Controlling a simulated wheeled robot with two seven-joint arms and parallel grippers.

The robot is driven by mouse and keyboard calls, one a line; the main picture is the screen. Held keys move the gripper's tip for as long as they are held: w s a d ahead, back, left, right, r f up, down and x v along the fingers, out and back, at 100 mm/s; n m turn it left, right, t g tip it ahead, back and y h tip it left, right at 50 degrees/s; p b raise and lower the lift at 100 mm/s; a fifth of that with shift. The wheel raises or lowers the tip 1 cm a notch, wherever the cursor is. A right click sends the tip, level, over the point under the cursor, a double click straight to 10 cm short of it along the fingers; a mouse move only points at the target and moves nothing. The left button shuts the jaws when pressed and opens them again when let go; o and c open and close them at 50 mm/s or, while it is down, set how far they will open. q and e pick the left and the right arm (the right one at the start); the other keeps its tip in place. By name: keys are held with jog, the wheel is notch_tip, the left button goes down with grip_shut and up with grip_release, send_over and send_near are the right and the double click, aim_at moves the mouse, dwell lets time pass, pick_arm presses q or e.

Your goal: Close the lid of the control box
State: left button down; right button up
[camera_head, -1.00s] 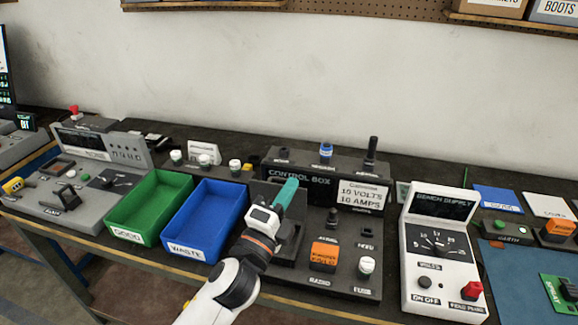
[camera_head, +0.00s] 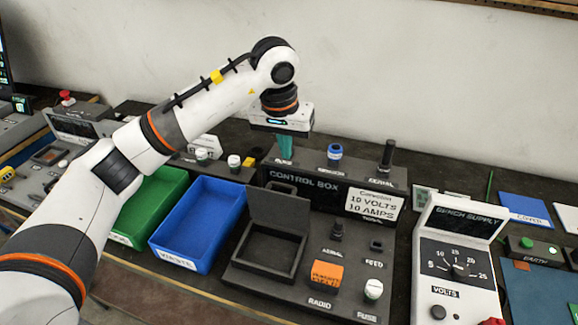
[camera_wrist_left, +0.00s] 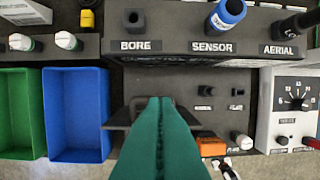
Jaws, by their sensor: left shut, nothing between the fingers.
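The control box (camera_head: 345,225) is dark, with a raised back panel and a flat front part. Its grey lid (camera_head: 279,212) stands up, open, at the back of a square, empty-looking compartment (camera_head: 268,252) on the front left. My left gripper (camera_head: 285,158) has teal fingers, pressed together with nothing between them. It points down above the back panel's left end, behind and higher than the lid. In the left wrist view the shut teal fingers (camera_wrist_left: 160,105) cover much of the compartment and lid. My right gripper is in neither current view.
A blue waste bin (camera_head: 205,212) and a green bin (camera_head: 150,200) stand left of the box. Knobs and plugs, including a tall black one (camera_head: 387,157), rise from the back panel. The white bench supply (camera_head: 455,265) stands to the right.

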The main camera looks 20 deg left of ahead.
aim_at(281, 203)
pick_arm(q)
jog(key=f+p, duration=0.1)
jog(key=f, duration=0.2)
jog(key=w+f+p, duration=0.1)
jog(key=f, duration=0.2)
jog(key=f+p, duration=0.1)
jog(key=f, duration=0.2)
jog(key=shift+w+a+f, duration=0.2)
jog(key=shift+w+a, duration=0.05)
jog(key=shift+w, duration=0.15)
